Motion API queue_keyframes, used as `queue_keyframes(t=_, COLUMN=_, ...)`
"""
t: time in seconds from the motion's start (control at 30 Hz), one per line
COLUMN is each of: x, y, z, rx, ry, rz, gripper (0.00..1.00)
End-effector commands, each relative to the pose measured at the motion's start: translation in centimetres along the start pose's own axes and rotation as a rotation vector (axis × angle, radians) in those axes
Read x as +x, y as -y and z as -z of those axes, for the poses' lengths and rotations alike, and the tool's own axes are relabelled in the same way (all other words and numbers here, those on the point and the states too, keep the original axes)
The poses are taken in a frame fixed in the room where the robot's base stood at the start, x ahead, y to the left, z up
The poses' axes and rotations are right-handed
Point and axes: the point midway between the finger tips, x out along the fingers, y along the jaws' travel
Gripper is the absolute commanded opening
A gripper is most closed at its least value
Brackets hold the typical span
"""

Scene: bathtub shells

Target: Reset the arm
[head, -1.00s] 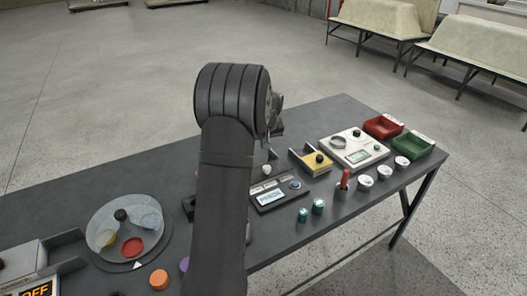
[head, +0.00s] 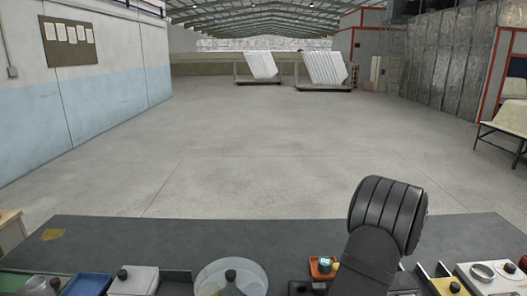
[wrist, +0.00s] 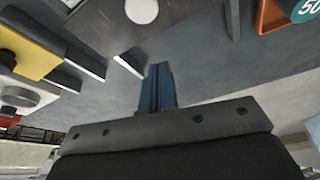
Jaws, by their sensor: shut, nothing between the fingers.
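My gripper (wrist: 157,88) shows in the wrist view as two blue fingers pressed together, with nothing between them. They are above the dark grey table (wrist: 195,85). In the head view my arm rises at the lower right and its rounded dark joint stands over the table (head: 150,240). The gripper's fingers are hidden in the head view.
An orange tray (head: 314,272) holding a green piece (head: 325,262) stands just left of my arm. A round glassy turntable (head: 205,276) is further left, and a yellow tray (head: 447,284) and white device (head: 508,285) are right. The table's left back is mostly clear.

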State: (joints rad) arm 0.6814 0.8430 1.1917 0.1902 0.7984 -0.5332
Motion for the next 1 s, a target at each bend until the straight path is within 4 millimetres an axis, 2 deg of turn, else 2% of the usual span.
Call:
queue_keyframes(t=0.03, x=1.2, y=0.1, z=-0.1, rx=0.0, ry=0.003, rz=0.002, gripper=0.0)
queue_keyframes(t=0.2, x=4.4, y=0.0, z=-0.1, rx=0.0, ry=0.002, rz=0.001, gripper=0.0)
queue_keyframes(t=0.3, x=3.7, y=0.0, z=-1.6, rx=0.003, ry=0.003, rz=0.001, gripper=0.0)
queue_keyframes(t=0.5, x=3.1, y=-0.1, z=-3.4, rx=0.002, ry=0.006, rz=0.002, gripper=0.0)
queue_keyframes(t=1.0, x=3.1, y=-0.1, z=-3.8, rx=0.002, ry=0.009, rz=0.003, gripper=0.0)
